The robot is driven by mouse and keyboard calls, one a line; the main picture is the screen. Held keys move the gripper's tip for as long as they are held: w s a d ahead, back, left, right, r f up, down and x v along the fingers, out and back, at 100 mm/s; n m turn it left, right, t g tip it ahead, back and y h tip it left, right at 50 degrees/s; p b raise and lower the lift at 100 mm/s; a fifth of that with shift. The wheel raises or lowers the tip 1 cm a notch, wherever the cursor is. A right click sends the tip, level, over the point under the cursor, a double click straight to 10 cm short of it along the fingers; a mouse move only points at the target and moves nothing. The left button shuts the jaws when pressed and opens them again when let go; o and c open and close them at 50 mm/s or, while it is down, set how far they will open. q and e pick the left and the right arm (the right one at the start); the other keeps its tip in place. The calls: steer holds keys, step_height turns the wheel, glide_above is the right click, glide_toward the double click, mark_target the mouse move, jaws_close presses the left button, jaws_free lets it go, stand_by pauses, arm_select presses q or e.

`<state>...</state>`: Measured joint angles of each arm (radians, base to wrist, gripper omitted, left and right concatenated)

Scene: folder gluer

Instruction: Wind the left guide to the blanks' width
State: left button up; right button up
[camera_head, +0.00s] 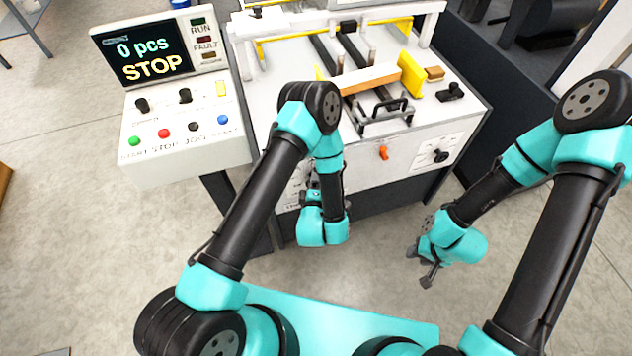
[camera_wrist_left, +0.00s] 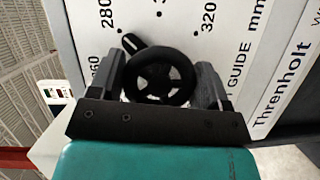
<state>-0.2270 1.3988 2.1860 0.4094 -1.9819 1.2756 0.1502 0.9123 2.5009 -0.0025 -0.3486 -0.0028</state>
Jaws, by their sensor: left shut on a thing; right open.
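In the left wrist view my left gripper (camera_wrist_left: 166,88) is shut on a black spoked handwheel (camera_wrist_left: 160,76), one finger on each side of its rim. In the head view my left arm hides this wheel. The tan blanks (camera_head: 368,78) lie on the machine bed beside a yellow guide plate (camera_head: 411,75); a sliver of yellow (camera_head: 319,73) shows at their left. My right gripper (camera_head: 424,264) is open and empty, off the machine.
The control panel (camera_head: 185,120) stands left of the machine, its screen (camera_head: 146,54) reading "0 pcs STOP". The front panel carries an orange knob (camera_head: 383,152) and a second black crank (camera_head: 440,156). Open floor lies between my arms and the machine's right front.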

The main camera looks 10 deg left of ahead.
arm_select(q)
steer(key=o, duration=0.9)
steer(key=shift+s, duration=0.1)
